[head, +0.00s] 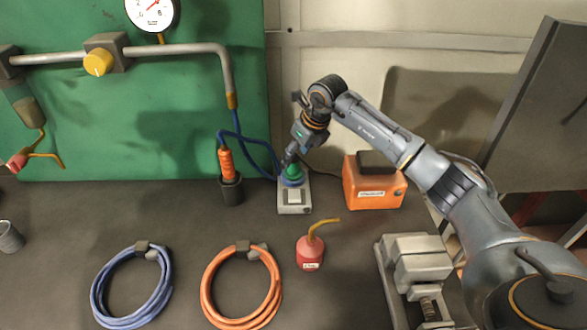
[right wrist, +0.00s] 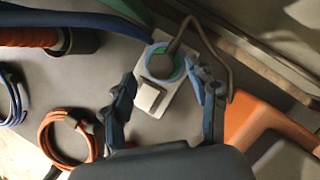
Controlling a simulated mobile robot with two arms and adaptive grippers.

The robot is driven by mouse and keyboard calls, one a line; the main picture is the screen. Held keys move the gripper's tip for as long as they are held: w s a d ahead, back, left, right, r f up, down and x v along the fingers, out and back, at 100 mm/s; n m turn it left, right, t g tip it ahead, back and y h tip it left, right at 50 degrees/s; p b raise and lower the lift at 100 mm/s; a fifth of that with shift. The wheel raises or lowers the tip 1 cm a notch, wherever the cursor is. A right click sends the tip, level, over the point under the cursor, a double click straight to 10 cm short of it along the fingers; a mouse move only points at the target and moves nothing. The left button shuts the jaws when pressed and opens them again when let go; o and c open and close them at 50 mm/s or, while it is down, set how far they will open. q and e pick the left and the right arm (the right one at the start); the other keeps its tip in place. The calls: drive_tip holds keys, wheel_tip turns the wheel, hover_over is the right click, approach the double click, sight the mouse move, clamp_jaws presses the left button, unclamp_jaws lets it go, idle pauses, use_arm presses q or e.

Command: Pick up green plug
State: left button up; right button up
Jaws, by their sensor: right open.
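The green plug (head: 294,171) stands in a blue-ringed socket on a small pale box (head: 294,200) near the back of the bench. In the right wrist view the plug's grey top and a bit of green (right wrist: 160,64) show inside the blue ring, with a grey cable curving off it. My right gripper (head: 289,158) comes from above and hides part of the plug. In the right wrist view my right gripper (right wrist: 167,84) is open, its fingers apart on either side of the box and plug. My left gripper does not show.
An orange-handled tool in a dark holder (head: 232,189) stands left of the box, with a blue hose (head: 250,139) between. An orange case (head: 372,190) is at right, a red oil can (head: 310,253) in front, a vise (head: 415,265) front right. Coiled blue (head: 98,300) and orange (head: 207,290) hoses lie front left.

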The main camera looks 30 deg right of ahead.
drive_tip(key=p+x, duration=0.1)
drive_tip(key=x, duration=0.2)
drive_tip(key=shift+w+f, duration=0.25)
clamp_jaws()
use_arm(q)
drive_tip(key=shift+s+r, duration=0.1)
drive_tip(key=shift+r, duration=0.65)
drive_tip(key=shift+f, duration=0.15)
use_arm(e)
drive_tip(key=shift+r, duration=0.2)
drive_tip(key=shift+r+b, duration=0.3)
drive_tip(key=shift+b, duration=0.2)
wheel_tip(320, 180, up, 2)
drive_tip(key=shift+r+b, duration=0.2)
drive_tip(key=shift+b, duration=0.55)
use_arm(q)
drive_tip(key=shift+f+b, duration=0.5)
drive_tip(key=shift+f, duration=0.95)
use_arm(e)
drive_tip(key=s+a+r, duration=0.4)
drive_tip(key=a+r, duration=0.1)
drive_tip(key=r, duration=0.2)
drive_tip(key=s+a+r, duration=0.4)
drive_tip(key=a+r, duration=0.2)
drive_tip(key=r, duration=0.1)
drive_tip(key=shift+a+r, duration=0.15)
drive_tip(key=shift+r, duration=0.2)
